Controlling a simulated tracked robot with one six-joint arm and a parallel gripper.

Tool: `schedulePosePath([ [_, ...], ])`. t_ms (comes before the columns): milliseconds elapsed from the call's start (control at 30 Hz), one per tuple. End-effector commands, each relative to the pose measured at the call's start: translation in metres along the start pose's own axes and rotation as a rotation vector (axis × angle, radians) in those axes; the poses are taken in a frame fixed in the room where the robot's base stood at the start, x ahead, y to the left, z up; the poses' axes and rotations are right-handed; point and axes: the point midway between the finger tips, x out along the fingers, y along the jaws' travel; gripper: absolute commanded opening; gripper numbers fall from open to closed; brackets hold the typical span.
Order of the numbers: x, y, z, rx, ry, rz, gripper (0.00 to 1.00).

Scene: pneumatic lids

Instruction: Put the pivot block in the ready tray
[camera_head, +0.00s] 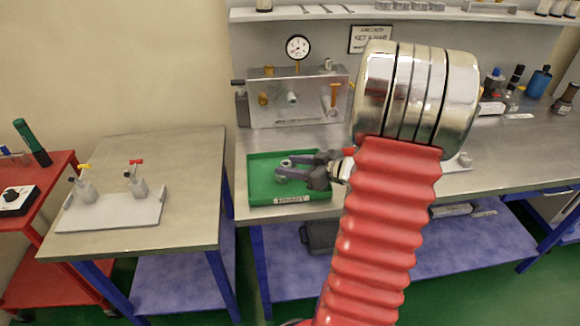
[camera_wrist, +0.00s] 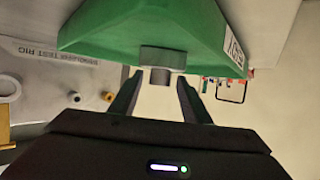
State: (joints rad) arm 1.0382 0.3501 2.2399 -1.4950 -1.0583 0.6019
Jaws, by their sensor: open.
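The green ready tray (camera_head: 262,191) lies on the middle bench, with a white label on its front wall. In the wrist view the tray (camera_wrist: 110,28) fills the top. A small grey stepped piece, which looks like the pivot block (camera_wrist: 163,57), shows against the tray's green, just beyond and between my fingertips. In the head view the pivot block (camera_head: 282,174) is small and partly covered by the fingers. My gripper (camera_head: 283,168) reaches over the tray from the right. Its jaws (camera_wrist: 160,82) are open, with a gap visible on both sides of the block.
A metal test rig (camera_head: 298,97) with a gauge stands behind the tray. My red arm hides part of the bench to the right. A white plate (camera_head: 110,212) with two valve fittings lies on the left table. A red cart (camera_head: 42,235) stands at far left.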

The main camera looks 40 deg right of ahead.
Motion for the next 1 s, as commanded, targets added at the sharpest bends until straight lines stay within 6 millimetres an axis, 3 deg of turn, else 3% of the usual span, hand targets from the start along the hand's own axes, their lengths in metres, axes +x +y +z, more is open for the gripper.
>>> schedulePosePath([
  [267, -0.02, 0.001, -0.002, -0.001, 0.001, 0.003, 0.43],
  [800, -0.097, 0.001, -0.001, -0.001, 0.0, 0.003, 0.43],
  [1000, -0.116, 0.001, -0.001, 0.0, 0.001, 0.002, 0.43],
])
